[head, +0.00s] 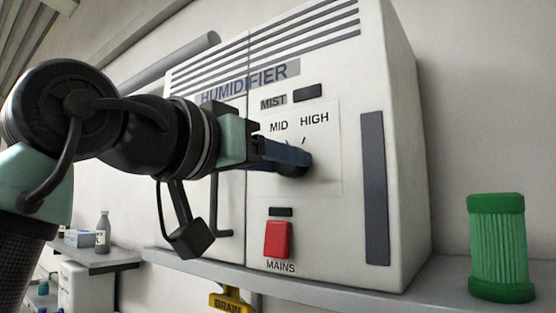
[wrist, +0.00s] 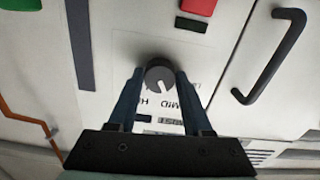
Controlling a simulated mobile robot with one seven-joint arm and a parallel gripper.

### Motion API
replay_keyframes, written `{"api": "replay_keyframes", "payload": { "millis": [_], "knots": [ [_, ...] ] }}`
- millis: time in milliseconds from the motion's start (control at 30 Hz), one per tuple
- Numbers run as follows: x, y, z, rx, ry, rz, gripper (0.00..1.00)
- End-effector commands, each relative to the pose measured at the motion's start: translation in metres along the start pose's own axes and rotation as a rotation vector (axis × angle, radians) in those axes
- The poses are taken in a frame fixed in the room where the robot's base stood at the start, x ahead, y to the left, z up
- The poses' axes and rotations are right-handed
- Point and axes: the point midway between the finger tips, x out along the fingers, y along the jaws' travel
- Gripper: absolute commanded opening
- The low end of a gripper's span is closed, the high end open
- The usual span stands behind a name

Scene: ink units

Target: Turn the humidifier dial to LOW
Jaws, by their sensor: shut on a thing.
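The humidifier (head: 400,120) is a white cabinet with a panel marked MID and HIGH. The round dark dial (wrist: 158,70) is in the middle of the wrist view, with a white pointer line. The line points between the MID and HIGH labels. My gripper (wrist: 160,79) is shut on the dial, one blue finger on each side. In the head view my gripper (head: 297,160) reaches the panel from the left and hides most of the dial.
A red MAINS switch (head: 277,240) sits below the dial. A dark door handle (wrist: 272,55) is beside the panel. The humidifier stands on a grey shelf (head: 400,292), with a green ribbed canister (head: 497,250) at right. A yellow DRAIN tag (head: 230,302) hangs below.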

Motion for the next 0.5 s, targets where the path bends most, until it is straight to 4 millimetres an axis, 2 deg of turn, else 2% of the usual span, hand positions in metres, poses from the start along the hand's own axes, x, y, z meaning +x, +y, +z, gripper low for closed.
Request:
{"api": "replay_keyframes", "payload": {
  "millis": [500],
  "knots": [
    [0.0007, 0.0016, -0.0001, -0.434, 0.0, 0.003, 0.0]
  ]
}}
